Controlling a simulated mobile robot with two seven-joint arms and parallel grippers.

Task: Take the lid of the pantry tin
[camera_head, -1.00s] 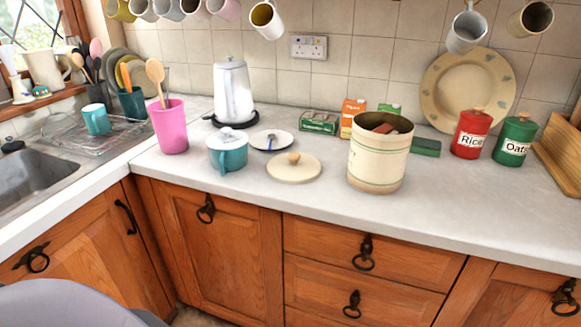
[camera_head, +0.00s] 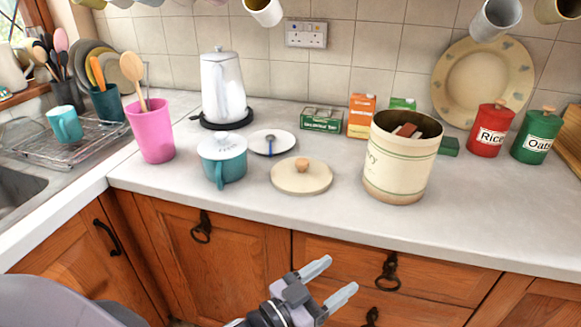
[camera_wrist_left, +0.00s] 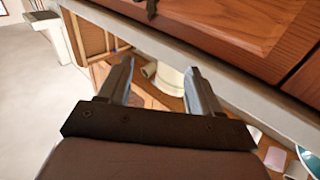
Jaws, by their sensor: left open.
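The lid (camera_head: 300,179), a flat cream disc with a small wooden knob, lies on the counter. The pantry tin (camera_head: 395,172), a wide cream canister with green bands, stands uncovered to its right with packets showing inside. My left gripper (camera_head: 334,277) is open and empty in front of the drawers, below the counter edge and nearer than the lid. In the left wrist view, the gripper's fingers (camera_wrist_left: 160,67) are apart, with a partly hidden cream shape beyond them. I cannot make out the lid there. My right gripper is not in view.
A teal lidded pot (camera_head: 222,168) and a small plate with a spoon (camera_head: 271,142) stand close to the lid. A pink utensil cup (camera_head: 152,128) is further left. The counter's front strip (camera_head: 330,210) is clear.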

